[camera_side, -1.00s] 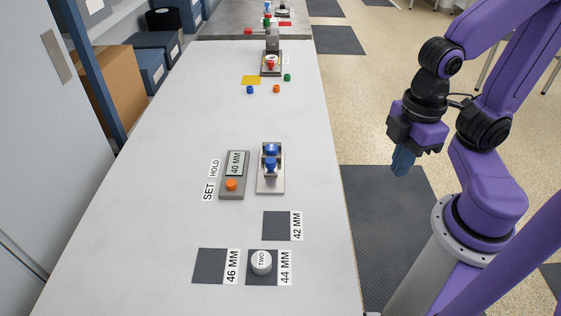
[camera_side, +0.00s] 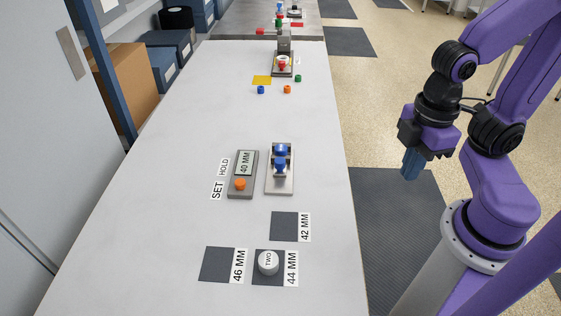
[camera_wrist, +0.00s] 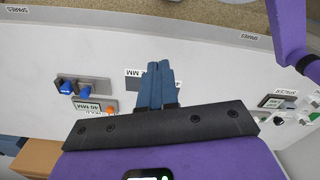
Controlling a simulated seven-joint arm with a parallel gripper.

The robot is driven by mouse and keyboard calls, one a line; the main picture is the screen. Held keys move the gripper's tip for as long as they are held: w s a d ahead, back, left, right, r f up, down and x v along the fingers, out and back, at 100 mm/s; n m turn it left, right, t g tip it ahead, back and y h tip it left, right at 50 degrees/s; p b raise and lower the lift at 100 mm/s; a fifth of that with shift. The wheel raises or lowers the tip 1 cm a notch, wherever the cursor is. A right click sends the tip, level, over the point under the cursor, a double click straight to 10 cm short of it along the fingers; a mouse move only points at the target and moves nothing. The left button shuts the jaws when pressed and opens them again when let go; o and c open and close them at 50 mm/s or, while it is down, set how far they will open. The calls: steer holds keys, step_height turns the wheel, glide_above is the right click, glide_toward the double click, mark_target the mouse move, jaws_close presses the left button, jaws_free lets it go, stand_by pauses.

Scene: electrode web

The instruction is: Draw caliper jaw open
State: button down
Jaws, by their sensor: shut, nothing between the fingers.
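The caliper fixture (camera_side: 281,185) is a grey plate with two blue parts (camera_side: 280,167) standing close together, towards its back. It also shows at the left of the wrist view (camera_wrist: 88,83). Beside it is a grey gauge box (camera_side: 243,188) with a display reading 40 MM (camera_side: 245,163) and an orange button (camera_side: 240,184). The labels HOLD and SET lie to its left. My gripper (camera_side: 411,176) is shut and empty, fingers down, off the table's right edge and well apart from the caliper. The shut blue fingers also show in the wrist view (camera_wrist: 158,66).
Dark pads marked 42 MM (camera_side: 284,226), 44 MM (camera_side: 258,280) and 46 MM (camera_side: 219,265) lie in front. A white puck marked TWO (camera_side: 268,263) sits on the 44 MM pad.

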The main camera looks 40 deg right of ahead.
steer(key=c, duration=1)
jaws_free()
steer(key=shift+w+a, duration=0.15)
steer(key=shift+w, duration=0.1)
steer(key=shift+o, duration=1.1)
steer(key=w+a+r+m, duration=0.1)
steer(key=w+a+m, duration=0.1)
steer(key=w, duration=0.6)
steer(key=shift+w+a, duration=0.2)
steer(key=shift+a, duration=0.7)
steer(key=m, duration=0.5)
glide_above(280, 160)
step_height(280, 160, down, 3)
step_height(280, 160, down, 18)
steer(key=shift+r, duration=0.15)
